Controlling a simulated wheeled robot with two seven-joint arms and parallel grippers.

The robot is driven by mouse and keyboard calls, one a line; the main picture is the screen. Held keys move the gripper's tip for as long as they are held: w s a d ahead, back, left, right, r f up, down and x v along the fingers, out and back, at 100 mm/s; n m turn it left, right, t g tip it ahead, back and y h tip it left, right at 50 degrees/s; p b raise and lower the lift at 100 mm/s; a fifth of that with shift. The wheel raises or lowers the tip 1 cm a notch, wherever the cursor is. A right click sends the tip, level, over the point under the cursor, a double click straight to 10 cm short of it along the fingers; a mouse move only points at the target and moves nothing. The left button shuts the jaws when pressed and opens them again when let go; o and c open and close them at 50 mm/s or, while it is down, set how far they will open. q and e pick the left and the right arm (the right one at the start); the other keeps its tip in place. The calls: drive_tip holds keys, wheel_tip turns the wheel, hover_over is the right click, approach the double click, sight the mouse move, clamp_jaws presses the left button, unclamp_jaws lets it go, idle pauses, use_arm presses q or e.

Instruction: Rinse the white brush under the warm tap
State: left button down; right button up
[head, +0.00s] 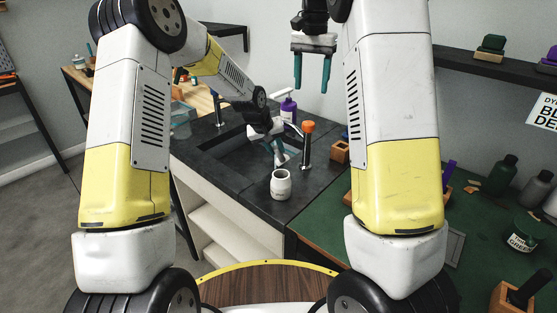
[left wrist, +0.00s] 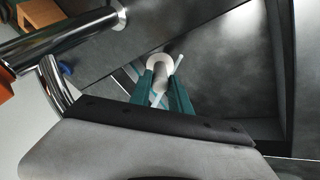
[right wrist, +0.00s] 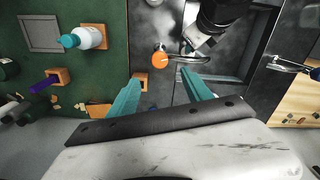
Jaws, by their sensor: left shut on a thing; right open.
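My left gripper (head: 277,152) is low over the dark sink (head: 232,168), beside the orange-capped tap (head: 308,128). It is shut on the white brush (left wrist: 160,84); in the left wrist view a pale handle with a round end shows between the teal fingers. In the head view the brush is small and partly hidden by the fingers. The tap's chrome spout (left wrist: 55,85) is close to the gripper in the left wrist view; I cannot tell whether water runs. My right gripper (head: 312,72) is open and empty, raised above the counter.
A white jar (head: 280,186) stands on the counter's front edge. A purple bottle (head: 289,108) is behind the sink. A second chrome tap (head: 217,108) stands at the sink's left. The green bench (head: 330,225) at the right carries several bottles and wooden blocks.

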sight(309, 123)
wheel_tip(309, 123, down, 12)
drive_tip(key=n, duration=0.9)
drive_tip(key=shift+r, duration=0.1)
idle(0.3)
